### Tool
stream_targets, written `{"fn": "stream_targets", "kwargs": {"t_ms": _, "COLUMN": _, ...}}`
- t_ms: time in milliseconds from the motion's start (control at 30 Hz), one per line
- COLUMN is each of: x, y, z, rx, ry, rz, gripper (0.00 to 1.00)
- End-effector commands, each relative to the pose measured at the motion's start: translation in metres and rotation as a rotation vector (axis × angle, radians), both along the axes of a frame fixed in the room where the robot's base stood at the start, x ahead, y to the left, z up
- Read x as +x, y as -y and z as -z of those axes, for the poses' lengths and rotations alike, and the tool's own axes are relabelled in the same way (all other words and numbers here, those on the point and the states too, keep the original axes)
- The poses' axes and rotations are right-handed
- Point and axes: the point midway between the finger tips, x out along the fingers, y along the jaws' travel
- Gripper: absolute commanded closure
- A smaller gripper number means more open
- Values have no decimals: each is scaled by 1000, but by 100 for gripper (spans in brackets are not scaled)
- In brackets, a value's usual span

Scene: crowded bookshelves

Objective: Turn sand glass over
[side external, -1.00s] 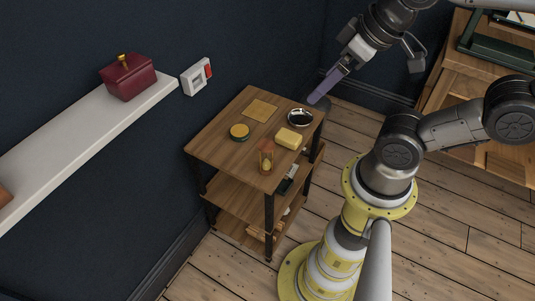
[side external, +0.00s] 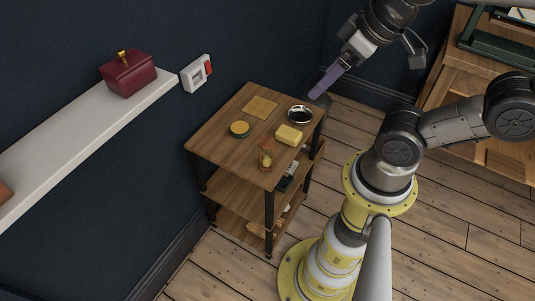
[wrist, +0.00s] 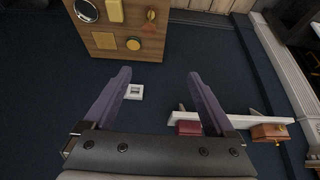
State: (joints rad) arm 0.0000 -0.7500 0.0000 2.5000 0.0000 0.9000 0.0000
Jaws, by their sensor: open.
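The sand glass (side external: 266,154) stands upright near the front corner of the small wooden shelf unit's top (side external: 219,138). It looks orange-brown and small. In the wrist view the sand glass (wrist: 151,15) shows near the edge of the wooden top, at the upper middle. My gripper (side external: 315,97) hangs in the air beyond the top's back right corner, well apart from the sand glass. In the wrist view its two purple fingers (wrist: 160,76) are spread wide with nothing between them.
On the same top are a yellow block (side external: 289,135), a round dish (side external: 299,114), a green-rimmed round tin (side external: 239,130) and a flat square coaster (side external: 261,107). A white wall shelf (side external: 75,137) holds a red box (side external: 128,74). A wall switch (side external: 196,74) is beside it.

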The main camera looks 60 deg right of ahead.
Motion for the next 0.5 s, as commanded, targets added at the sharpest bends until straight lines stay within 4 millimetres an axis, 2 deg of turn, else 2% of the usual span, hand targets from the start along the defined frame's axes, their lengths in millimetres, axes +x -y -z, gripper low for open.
{"fn": "stream_targets", "kwargs": {"t_ms": 67, "x": 0, "y": 0, "z": 0, "rx": 0, "ry": 0, "rz": 0, "gripper": 24}}
{"fn": "stream_targets", "kwargs": {"t_ms": 367, "x": 1, "y": 0, "z": 1, "rx": 3, "ry": -7, "rz": 4, "gripper": 24}}
{"fn": "stream_targets", "kwargs": {"t_ms": 500, "x": 9, "y": 0, "z": 9, "rx": 48, "ry": -94, "rz": 52, "gripper": 24}}
